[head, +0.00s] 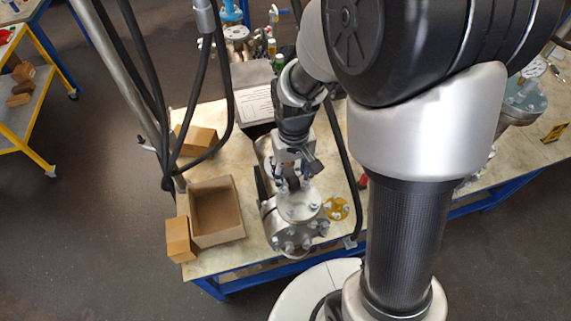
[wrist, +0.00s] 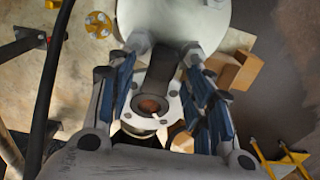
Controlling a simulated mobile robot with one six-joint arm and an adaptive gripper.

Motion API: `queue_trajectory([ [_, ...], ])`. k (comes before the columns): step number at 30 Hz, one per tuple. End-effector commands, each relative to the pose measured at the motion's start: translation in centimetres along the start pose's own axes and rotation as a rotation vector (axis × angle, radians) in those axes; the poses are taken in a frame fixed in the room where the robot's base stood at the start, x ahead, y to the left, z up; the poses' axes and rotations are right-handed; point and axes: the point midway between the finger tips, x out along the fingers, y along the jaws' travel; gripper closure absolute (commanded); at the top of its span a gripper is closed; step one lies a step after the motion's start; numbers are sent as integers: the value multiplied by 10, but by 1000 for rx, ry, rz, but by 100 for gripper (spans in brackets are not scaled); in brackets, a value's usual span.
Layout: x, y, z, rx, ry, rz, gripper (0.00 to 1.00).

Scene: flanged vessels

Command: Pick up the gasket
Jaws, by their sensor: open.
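I cannot say for sure which thing is the gasket. A small yellow round piece with pale spots (head: 337,208) lies on the table right of the flanged vessel (head: 297,208); it also shows at the top left of the wrist view (wrist: 98,25). A pale ring with bolt holes (wrist: 172,107) shows between my fingers in the wrist view, around a dark opening with a copper-coloured middle. My gripper (wrist: 165,55) is open, its blue-padded fingers on either side of that ring. In the head view my gripper (head: 292,180) is just behind the vessel's top; contact is unclear.
An open cardboard box (head: 216,211) and smaller brown boxes (head: 196,139) stand on the left of the table (head: 207,255). A printed sheet (head: 255,105) lies behind. Dark hoses hang left of my arm. A yellow-framed cart (head: 40,110) stands far left.

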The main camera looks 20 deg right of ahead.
Motion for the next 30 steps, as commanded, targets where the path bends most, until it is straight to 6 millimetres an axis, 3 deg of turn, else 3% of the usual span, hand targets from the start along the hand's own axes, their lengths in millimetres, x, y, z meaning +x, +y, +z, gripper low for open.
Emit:
queue_trajectory([
  [19, -1, 0, 0, 0, 1, 0, 94],
  [30, -7, 0, -1, 0, 4, 0, 94],
])
